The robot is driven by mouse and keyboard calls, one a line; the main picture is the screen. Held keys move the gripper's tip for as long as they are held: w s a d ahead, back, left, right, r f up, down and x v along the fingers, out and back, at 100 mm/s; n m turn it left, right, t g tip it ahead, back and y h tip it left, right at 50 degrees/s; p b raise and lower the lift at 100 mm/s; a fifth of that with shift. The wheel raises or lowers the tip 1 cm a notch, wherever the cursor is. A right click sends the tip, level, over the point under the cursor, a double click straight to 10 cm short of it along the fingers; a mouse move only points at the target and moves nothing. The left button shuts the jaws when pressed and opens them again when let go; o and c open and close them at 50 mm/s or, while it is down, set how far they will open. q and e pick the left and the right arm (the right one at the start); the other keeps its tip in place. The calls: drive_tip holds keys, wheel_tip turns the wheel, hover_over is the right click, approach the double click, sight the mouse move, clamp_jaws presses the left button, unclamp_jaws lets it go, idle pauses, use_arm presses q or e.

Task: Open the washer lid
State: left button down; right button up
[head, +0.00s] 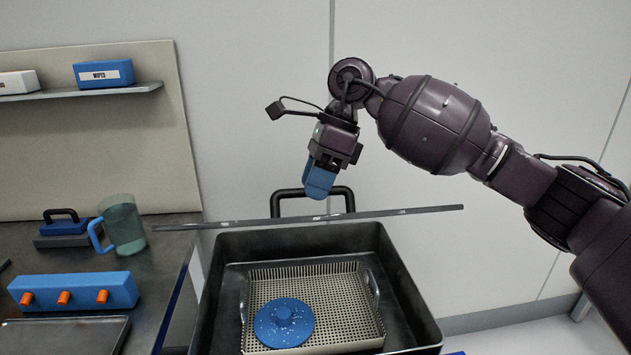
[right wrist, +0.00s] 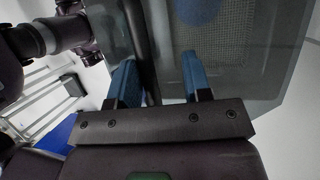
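The washer lid (head: 400,212) shows edge-on in the head view as a thin, slightly tilted strip above the open-topped dark washer tub (head: 410,290). Its black handle (head: 346,196) stands up from the strip. In the right wrist view the lid (right wrist: 265,85) is a see-through panel. My right gripper (head: 318,192) points down at the handle, its blue fingertips overlapping the handle bar. In the right wrist view the fingers (right wrist: 160,82) are apart, with the dark handle bar (right wrist: 140,45) between them, nearer the left finger. My left gripper is not in view.
A perforated basket (head: 345,300) with a blue round part (head: 284,323) sits inside the tub. At left, a counter holds a clear jug (head: 123,226), a blue block with orange pegs (head: 75,291) and a tray (head: 65,335). A shelf (head: 80,93) is above.

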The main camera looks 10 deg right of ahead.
drive_tip(key=shift+d+r, duration=0.1)
drive_tip(key=shift+r, duration=0.05)
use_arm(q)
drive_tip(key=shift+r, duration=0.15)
use_arm(e)
drive_tip(key=v, duration=1)
drive_tip(key=shift+r, duration=0.3)
